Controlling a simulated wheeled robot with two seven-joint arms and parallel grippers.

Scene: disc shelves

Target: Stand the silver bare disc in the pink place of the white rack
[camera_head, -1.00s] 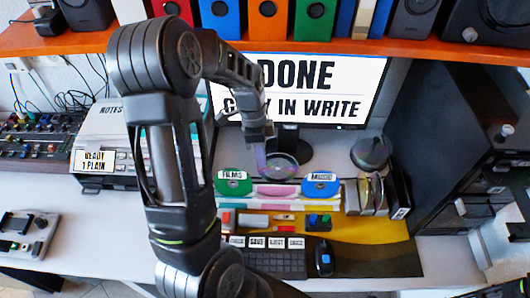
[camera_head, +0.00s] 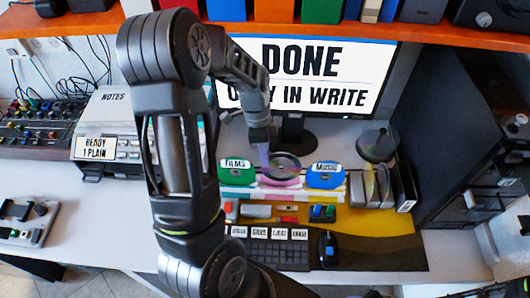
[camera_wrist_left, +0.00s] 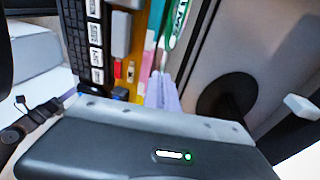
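The silver bare disc (camera_head: 284,166) shows as a tilted, shiny ellipse in the head view, just above the pink place (camera_head: 279,184) of the white rack (camera_head: 240,195). My left gripper (camera_head: 265,156) reaches down to the disc's left edge and appears shut on it. Whether the disc touches the pink place cannot be told. A green disc (camera_head: 232,175) labelled FILMS stands left of it, and a blue disc (camera_head: 325,181) labelled MUSIC stands right. In the left wrist view the green disc (camera_wrist_left: 176,22) shows at the top, and the silver disc is not clear. My right gripper is not in view.
A monitor (camera_head: 315,80) reading DONE stands behind the rack. A keyboard (camera_head: 270,252) and mouse (camera_head: 327,250) lie in front. A disc spindle (camera_head: 376,146) and dark cases (camera_head: 403,188) are at the right. An orange shelf (camera_head: 350,36) runs above.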

